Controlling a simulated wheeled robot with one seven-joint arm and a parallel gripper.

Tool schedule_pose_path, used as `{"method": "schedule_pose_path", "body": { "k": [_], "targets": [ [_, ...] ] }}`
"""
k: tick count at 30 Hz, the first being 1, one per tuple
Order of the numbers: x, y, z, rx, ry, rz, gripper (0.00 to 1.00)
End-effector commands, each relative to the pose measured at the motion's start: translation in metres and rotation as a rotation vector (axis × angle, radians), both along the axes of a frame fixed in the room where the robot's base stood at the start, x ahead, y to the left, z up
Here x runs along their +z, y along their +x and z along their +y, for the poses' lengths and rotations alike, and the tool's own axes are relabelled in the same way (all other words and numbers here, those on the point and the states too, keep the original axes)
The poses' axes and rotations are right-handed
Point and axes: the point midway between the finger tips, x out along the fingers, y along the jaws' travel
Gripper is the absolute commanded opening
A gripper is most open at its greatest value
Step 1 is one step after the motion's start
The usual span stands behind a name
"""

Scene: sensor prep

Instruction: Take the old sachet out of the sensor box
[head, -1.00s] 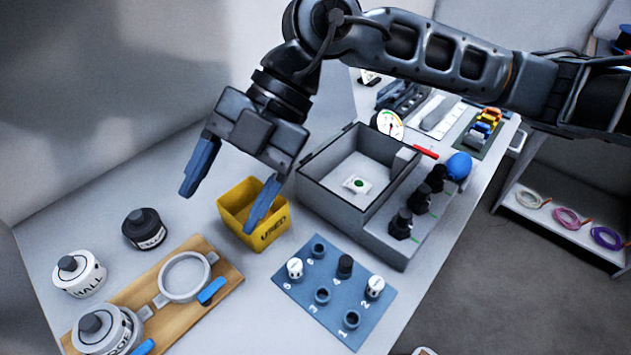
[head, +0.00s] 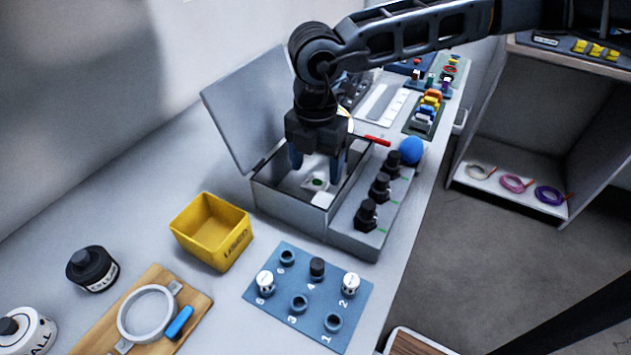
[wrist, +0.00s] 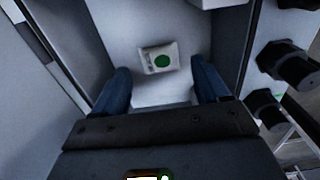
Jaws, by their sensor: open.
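The grey sensor box (head: 290,212) stands open on the bench, its lid (head: 243,105) raised at the left. The old sachet, small and white with a green dot (head: 317,183), lies on the box floor; it also shows in the wrist view (wrist: 158,58). My gripper (head: 316,165) points down into the box, its blue fingers apart. In the wrist view the open fingers (wrist: 162,80) frame the space just below the sachet in the picture, with nothing held between them.
A yellow bin marked USED (head: 212,232) stands left of the box. Black knobs (head: 380,187) line the box's right side, with a blue ball (head: 411,150) beyond. A blue numbered board (head: 310,300) lies in front. A wooden board with a ring (head: 145,312) lies front left.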

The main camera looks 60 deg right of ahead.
Motion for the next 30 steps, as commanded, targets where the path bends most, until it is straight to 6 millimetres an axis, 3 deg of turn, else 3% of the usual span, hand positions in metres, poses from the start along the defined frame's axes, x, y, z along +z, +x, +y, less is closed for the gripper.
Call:
{"method": "schedule_pose_path", "body": {
  "k": [6, 15, 30],
  "targets": [
    [-0.027, 0.0, 0.001, 0.001, 0.002, 0.001, 0.74],
    [-0.031, 0.0, 0.001, 0.002, 0.001, 0.0, 0.73],
    [-0.03, 0.0, 0.001, 0.002, 0.001, 0.0, 0.26]
  ]
}}
